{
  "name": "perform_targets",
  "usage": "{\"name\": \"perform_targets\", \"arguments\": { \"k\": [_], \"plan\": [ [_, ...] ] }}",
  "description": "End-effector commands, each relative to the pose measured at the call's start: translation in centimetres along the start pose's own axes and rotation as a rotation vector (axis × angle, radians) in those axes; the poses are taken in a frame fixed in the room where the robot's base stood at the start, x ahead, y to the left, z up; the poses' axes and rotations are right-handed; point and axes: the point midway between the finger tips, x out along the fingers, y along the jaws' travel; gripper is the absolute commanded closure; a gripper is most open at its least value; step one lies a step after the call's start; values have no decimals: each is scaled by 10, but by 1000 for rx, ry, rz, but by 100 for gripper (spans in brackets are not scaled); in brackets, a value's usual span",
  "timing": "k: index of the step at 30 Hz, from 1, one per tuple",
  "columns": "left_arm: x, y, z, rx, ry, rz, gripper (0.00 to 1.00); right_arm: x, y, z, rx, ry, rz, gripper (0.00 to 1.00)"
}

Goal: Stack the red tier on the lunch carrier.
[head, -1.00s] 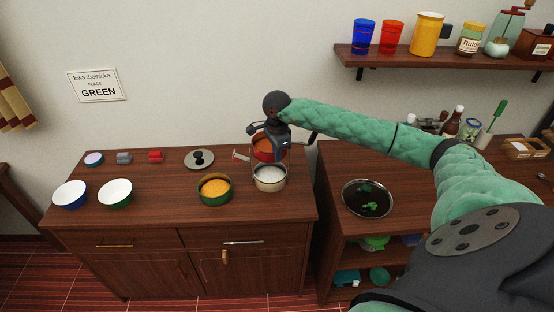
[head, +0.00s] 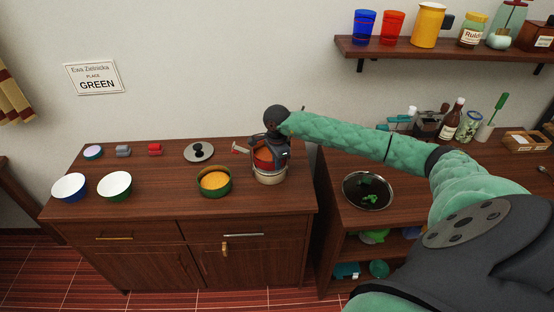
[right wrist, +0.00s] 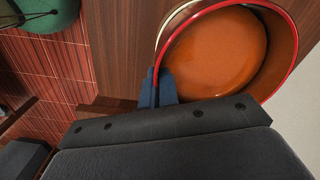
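The red tier (head: 263,163), with orange-brown inside, sits at or just over the cream lower tier of the lunch carrier (head: 270,178). I cannot tell whether it is fully seated. My right gripper (head: 282,154) is shut on the rim of the red tier at its right side. The right wrist view shows the blue-grey fingers (right wrist: 162,88) on the red rim and the tier's empty-looking orange inside (right wrist: 215,60). A cream edge shows just outside the red rim there. The carrier's frame is partly hidden by my gripper. My left gripper is not in view.
A green tier (head: 214,193) with yellow-orange food stands left of the carrier. A lid with a black knob (head: 199,152) lies behind it. Two bowls (head: 115,186) stand at the left. A sign (head: 95,78) reads "PLACE GREEN". The counter's middle left is clear.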

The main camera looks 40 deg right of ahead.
Motion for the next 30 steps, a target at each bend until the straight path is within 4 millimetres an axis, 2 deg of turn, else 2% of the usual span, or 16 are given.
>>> {"name": "perform_targets", "arguments": {
  "k": [7, 23, 26, 30],
  "plan": [
    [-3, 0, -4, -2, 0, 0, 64, 8, 0, 0, 0, -1, -1, 100],
    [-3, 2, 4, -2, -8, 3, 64, 8, 0, 0, 0, 0, -1, 100],
    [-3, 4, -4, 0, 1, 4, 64, 8, 0, 0, 0, 0, -1, 100],
    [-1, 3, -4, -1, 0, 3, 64, 9, 0, 0, 0, 0, -1, 100]
  ]
}}
